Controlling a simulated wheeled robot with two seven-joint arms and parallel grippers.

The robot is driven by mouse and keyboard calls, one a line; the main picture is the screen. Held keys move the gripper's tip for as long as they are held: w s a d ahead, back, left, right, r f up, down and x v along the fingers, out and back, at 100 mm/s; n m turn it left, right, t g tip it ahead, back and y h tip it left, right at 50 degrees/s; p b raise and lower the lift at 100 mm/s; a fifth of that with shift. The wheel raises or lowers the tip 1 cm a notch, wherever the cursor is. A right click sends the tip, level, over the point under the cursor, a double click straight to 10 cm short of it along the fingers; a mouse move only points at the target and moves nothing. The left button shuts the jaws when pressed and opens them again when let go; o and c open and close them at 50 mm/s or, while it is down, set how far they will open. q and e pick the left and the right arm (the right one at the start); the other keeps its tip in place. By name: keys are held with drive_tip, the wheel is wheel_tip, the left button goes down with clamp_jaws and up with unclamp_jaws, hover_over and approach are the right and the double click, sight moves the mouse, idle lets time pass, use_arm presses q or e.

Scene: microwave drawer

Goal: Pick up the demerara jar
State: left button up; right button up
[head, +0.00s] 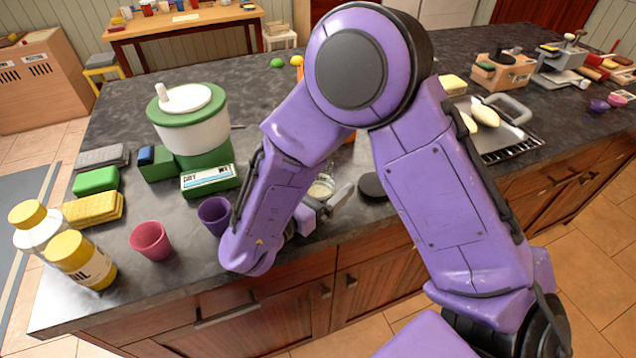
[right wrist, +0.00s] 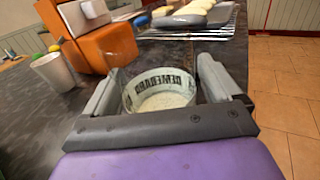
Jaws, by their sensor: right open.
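The demerara jar (right wrist: 158,90) is a short round container with a pale rim and dark lettering that reads DEMERARA. In the right wrist view it stands on the dark counter between the two fingers of my right gripper (right wrist: 165,92). The fingers are open, one on each side of the jar, and I cannot tell whether either touches it. In the head view the jar (head: 320,190) is partly hidden by my right arm, with the right gripper (head: 322,205) beside it. My left gripper is not in view.
An orange appliance (right wrist: 105,45) and a white cup (right wrist: 52,75) stand beyond the jar. A purple cup (head: 213,214), a pink cup (head: 151,241) and a green-and-white appliance (head: 190,120) stand to the left. A dark round disc (head: 373,186) lies to the right. The counter's front edge is close.

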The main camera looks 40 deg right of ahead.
drive_tip(key=c, duration=1.1)
drive_tip(key=shift+c, duration=0.2)
drive_tip(key=shift+r, duration=0.2)
wheel_tip(320, 180, up, 2)
drive_tip(key=shift+r+b, duration=0.2)
drive_tip(key=shift+b, duration=0.5)
drive_tip(key=s+a+r+p, duration=0.2)
drive_tip(key=s+a+r, duration=0.1)
drive_tip(key=s+r, duration=0.7)
drive_tip(key=s, duration=0.3)
drive_tip(key=shift+s+a, duration=0.3)
drive_tip(key=shift+a, duration=0.05)
